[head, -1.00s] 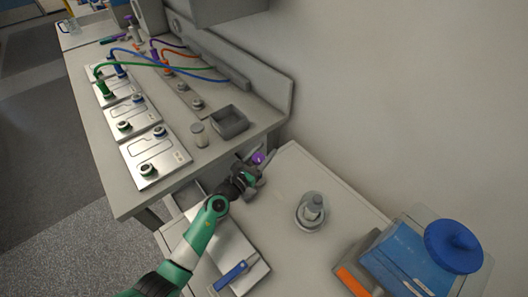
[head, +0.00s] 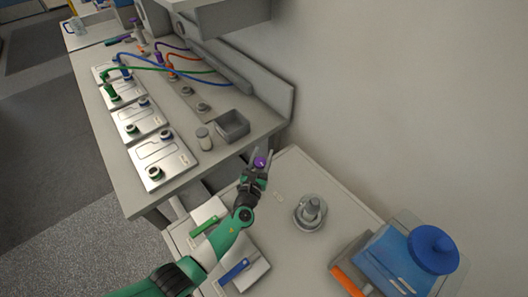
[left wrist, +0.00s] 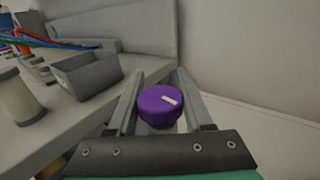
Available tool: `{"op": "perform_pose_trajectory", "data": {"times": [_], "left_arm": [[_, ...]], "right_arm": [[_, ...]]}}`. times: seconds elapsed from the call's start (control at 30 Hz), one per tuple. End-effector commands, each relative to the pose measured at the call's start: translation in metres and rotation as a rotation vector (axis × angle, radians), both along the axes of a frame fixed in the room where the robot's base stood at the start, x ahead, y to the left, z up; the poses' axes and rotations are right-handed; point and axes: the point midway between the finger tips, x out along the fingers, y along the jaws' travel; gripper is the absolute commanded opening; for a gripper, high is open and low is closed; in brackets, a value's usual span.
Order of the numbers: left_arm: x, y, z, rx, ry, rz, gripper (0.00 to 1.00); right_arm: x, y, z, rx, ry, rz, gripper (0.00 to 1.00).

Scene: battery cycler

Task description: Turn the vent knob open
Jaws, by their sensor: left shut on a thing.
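The vent knob is a round purple cap with a white mark on top. In the left wrist view the knob (left wrist: 160,106) shows from above, with one finger of the left gripper (left wrist: 158,108) on each side. The gripper is shut on it. The white mark points to the upper right in the wrist view. What the knob is mounted on is hidden. My right gripper is not in view.
A grey open bin (head: 233,125) and a pale jar (head: 204,138) stand on the bench to the left. Metal plates with terminals and coloured cables lie beyond. A grey round fitting (head: 311,210) and a blue-lidded box (head: 405,262) stand on the nearer bench.

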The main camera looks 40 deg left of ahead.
Motion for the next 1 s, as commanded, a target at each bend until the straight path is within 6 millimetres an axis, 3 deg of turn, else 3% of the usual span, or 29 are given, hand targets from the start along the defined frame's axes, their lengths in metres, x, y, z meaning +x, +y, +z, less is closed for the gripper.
{"op": "perform_pose_trajectory", "data": {"times": [0.33,0.83,0.87,1.0], "left_arm": [[-0.0021,0.0034,0.0002,0.003,-0.001,0.153,0.0],[-0.0033,0.0047,0.0006,0.001,0.0,0.178,0.0],[-0.0033,0.0047,0.0006,0.001,0.0,0.178,0.56],[-0.0033,0.0046,0.0004,0.001,0.0,0.177,0.81]], "right_arm": [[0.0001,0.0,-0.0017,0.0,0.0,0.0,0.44],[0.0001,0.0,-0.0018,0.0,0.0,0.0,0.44],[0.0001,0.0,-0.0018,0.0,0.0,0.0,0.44],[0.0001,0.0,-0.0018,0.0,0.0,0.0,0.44]]}}
